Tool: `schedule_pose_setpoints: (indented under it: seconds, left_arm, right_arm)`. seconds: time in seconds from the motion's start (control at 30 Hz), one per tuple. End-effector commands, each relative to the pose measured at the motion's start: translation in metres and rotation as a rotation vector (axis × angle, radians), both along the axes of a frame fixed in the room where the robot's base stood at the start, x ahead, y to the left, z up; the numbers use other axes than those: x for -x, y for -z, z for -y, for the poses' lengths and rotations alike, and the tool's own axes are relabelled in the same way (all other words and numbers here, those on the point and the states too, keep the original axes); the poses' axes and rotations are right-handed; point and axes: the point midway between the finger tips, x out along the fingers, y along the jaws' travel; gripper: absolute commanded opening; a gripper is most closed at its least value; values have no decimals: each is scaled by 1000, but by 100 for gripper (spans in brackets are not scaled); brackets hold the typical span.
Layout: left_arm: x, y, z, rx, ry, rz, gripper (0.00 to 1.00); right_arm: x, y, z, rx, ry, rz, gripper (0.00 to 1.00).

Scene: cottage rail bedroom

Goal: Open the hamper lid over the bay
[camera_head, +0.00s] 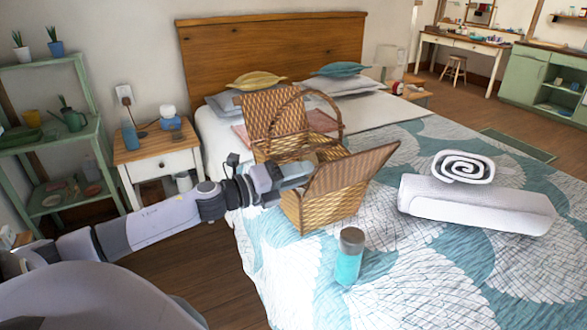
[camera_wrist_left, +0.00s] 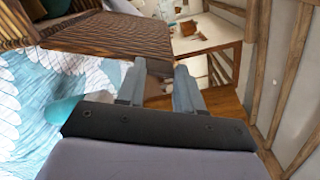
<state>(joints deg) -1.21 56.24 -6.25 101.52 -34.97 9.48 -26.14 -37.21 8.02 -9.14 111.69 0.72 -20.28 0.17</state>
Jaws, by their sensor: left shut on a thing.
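The wicker hamper (camera_head: 325,210) stands on the bed with an arched handle (camera_head: 341,118). Its far lid (camera_head: 254,118) stands up steeply. Its near lid (camera_head: 355,170) is raised at a slant, leaning outward to the right. My left gripper (camera_head: 312,168) reaches in from the left and is at the near lid's left edge, shut on it; the exact contact is hard to see. In the left wrist view the woven lid (camera_wrist_left: 120,35) runs up to the fingers (camera_wrist_left: 160,85). The inside of the hamper is mostly hidden. My right gripper is not in view.
A teal bottle (camera_head: 349,257) stands on the bed close in front of the hamper. Rolled and folded white towels (camera_head: 475,203) lie to the right. A nightstand (camera_head: 158,155) and green shelf (camera_head: 60,138) are on the left. The bedspread between hamper and towels is clear.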

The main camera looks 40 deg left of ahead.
Motion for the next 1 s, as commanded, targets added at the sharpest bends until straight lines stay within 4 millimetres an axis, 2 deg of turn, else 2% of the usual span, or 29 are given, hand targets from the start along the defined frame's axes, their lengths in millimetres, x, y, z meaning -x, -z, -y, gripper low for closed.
schedule_pose_setpoints:
  seconds: [0.57, 0.6, 0.67, 1.0]
  left_arm:
    - [2, 2, 5, -33, 1, 14, 0]
    - [2, 2, 4, -33, 1, 14, 42]
    - [2, 2, 4, -32, 1, 14, 62]
    - [2, 3, 4, -31, 0, 13, 62]
  right_arm:
    - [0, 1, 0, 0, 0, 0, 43]
    - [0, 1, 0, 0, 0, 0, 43]
    - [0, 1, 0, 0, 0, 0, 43]
    - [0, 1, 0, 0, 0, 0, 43]
